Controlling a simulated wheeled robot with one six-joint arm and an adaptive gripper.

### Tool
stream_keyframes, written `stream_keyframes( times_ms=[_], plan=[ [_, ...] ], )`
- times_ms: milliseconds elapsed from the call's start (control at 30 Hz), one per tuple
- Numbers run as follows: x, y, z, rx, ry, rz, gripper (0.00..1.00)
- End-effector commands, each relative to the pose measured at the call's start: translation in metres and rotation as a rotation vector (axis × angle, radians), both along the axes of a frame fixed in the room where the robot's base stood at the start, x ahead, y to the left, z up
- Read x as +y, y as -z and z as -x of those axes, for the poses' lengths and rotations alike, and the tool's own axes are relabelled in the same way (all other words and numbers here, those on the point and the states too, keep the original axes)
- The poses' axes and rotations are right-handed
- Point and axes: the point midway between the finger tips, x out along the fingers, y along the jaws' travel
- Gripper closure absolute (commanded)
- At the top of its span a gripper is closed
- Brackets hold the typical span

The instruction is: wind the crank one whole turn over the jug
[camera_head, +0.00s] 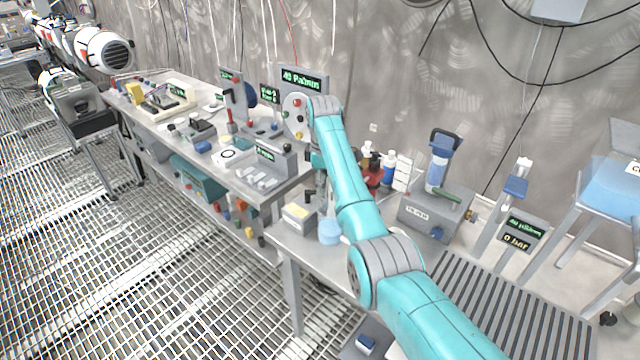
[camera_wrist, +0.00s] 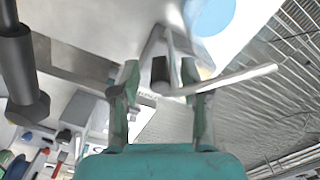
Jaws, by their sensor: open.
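In the wrist view, my gripper (camera_wrist: 163,80) is open, its two green fingers spread left and right. A dark cylindrical knob (camera_wrist: 160,72), seemingly the crank's grip, shows between the fingertips, with no clear contact on either finger. A pale metal rod (camera_wrist: 240,79), apparently part of the crank, runs right from there past the right finger. A light blue round shape (camera_wrist: 208,14), probably the jug, shows at the top. In the head view, a light blue vessel (camera_head: 330,232), likely the jug, stands on the near bench beside my arm.
Bottles (camera_head: 388,168) and a grey box with a green lever (camera_head: 432,213) stand right of my arm. A slatted grey surface (camera_head: 500,305) lies farther right. The left bench (camera_head: 185,140) is crowded with instruments. Grating floor (camera_head: 150,260) is open at left.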

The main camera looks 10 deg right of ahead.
Motion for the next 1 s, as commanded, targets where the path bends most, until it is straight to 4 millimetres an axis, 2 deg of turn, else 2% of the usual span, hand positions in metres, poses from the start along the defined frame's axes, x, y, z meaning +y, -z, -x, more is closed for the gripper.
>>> stream_keyframes(
  times_ms=[200, 300, 400, 633, 1000],
  plan=[
    [0.000, 0.000, 0.000, 0.000, 0.000, 0.000, 0.55],
    [0.000, 0.000, 0.000, 0.000, 0.000, 0.000, 0.80],
    [0.000, 0.000, 0.000, 0.000, 0.000, 0.000, 1.00],
    [0.001, 0.000, 0.001, 0.000, 0.023, 0.000, 1.00],
    [0.005, 0.000, 0.010, -0.001, 0.257, 0.000, 1.00]
  ],
)
